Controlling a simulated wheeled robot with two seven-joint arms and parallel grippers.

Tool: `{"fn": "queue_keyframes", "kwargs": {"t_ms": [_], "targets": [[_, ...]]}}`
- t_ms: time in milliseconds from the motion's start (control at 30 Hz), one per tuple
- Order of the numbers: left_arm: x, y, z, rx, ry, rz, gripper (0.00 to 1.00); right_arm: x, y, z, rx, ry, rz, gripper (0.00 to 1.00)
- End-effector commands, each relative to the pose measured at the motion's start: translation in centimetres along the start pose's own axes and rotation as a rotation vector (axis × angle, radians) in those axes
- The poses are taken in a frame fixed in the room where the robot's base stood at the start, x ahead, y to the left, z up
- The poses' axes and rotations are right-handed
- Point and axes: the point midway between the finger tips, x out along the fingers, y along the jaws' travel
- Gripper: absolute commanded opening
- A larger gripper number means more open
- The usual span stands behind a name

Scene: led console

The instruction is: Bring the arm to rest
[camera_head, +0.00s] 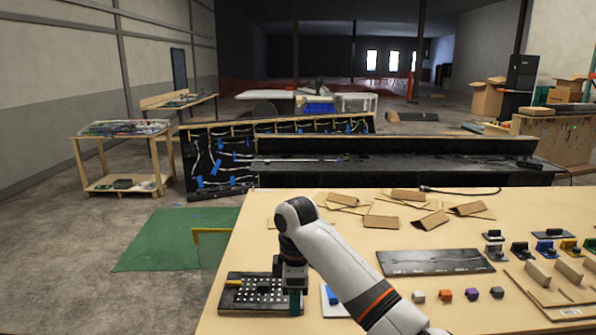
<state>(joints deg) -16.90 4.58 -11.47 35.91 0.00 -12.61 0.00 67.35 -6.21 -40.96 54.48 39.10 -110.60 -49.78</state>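My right arm reaches in from the bottom right, and its gripper (294,299) points down at the right edge of a black console board (240,303). My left gripper is not in view.
The tan table (330,235) carries loose cardboard pieces (383,221), a dark flat panel (434,262), and several small cubes (446,295). Coloured parts (544,248) and wooden holders (568,271) stand at the right.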

Motion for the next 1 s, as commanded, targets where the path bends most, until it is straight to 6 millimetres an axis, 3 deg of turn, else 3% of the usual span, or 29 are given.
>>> {"fn": "queue_keyframes", "kwargs": {"t_ms": [267, 567, 767, 1000], "targets": [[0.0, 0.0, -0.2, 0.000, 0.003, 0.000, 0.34, 4.1, 1.8, 0.1, 0.060, -0.055, 0.004, 0.34], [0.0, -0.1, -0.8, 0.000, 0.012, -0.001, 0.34, 10.7, 5.9, -0.6, 0.222, -0.159, 0.005, 0.34], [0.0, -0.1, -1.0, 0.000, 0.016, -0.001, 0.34, 16.6, 11.9, -3.4, 0.481, -0.254, -0.004, 0.34], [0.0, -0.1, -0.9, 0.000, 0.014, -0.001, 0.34, 20.8, 21.1, -10.1, 0.877, -0.296, -0.057, 0.34]]}}
